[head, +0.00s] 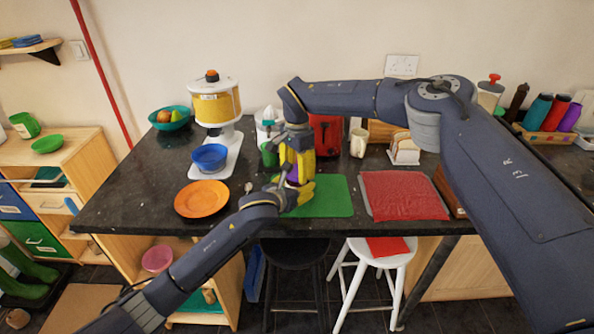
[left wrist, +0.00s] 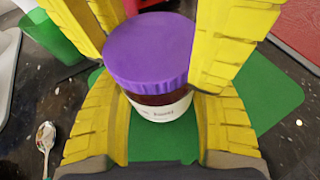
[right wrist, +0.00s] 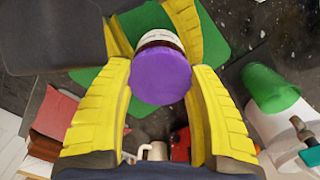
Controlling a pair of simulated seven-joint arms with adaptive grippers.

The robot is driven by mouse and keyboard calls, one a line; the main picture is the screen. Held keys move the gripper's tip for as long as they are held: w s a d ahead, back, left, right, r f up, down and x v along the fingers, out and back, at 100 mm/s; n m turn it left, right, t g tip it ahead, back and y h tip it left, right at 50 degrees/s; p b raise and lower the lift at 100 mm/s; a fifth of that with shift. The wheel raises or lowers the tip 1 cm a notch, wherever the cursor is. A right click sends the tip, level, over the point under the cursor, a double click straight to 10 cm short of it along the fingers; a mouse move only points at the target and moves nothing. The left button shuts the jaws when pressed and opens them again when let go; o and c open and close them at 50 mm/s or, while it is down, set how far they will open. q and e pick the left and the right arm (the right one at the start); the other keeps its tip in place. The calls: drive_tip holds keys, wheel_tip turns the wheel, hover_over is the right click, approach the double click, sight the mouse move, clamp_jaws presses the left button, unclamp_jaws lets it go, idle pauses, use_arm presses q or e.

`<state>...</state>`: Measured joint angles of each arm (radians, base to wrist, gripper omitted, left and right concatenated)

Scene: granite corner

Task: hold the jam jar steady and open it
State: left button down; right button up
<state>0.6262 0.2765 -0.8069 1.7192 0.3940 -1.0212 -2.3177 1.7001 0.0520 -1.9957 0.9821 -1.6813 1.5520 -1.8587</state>
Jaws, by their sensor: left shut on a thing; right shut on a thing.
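The jam jar (left wrist: 163,106) stands upright over the green mat (head: 328,197), with a white label and dark red contents. Its purple lid (left wrist: 150,48) sits on top; whether it is loosened I cannot tell. The lid also shows in the right wrist view (right wrist: 160,75) and, mostly hidden, in the head view (head: 292,174). My left gripper (head: 298,193) comes in low, its yellow fingers shut on the jar body from both sides. My right gripper (head: 297,158) reaches down from above, its yellow fingers shut on the lid.
A green cup (right wrist: 270,88) stands close behind the grippers. An orange plate (head: 202,199), a spoon (left wrist: 45,140) and a blue bowl (head: 210,157) lie to the left. A red cloth (head: 403,195) lies to the right. A mug (head: 358,142) and a red appliance (head: 327,134) stand behind.

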sight(297, 171)
drive_tip(key=n, duration=0.5)
drive_tip(key=shift+n, duration=0.4)
drive_tip(key=shift+r, duration=0.4)
drive_tip(key=shift+r, duration=0.7)
idle(0.3)
drive_tip(key=shift+r, duration=2.05)
use_arm(q)
drive_tip(key=shift+c, duration=0.9)
unclamp_jaws()
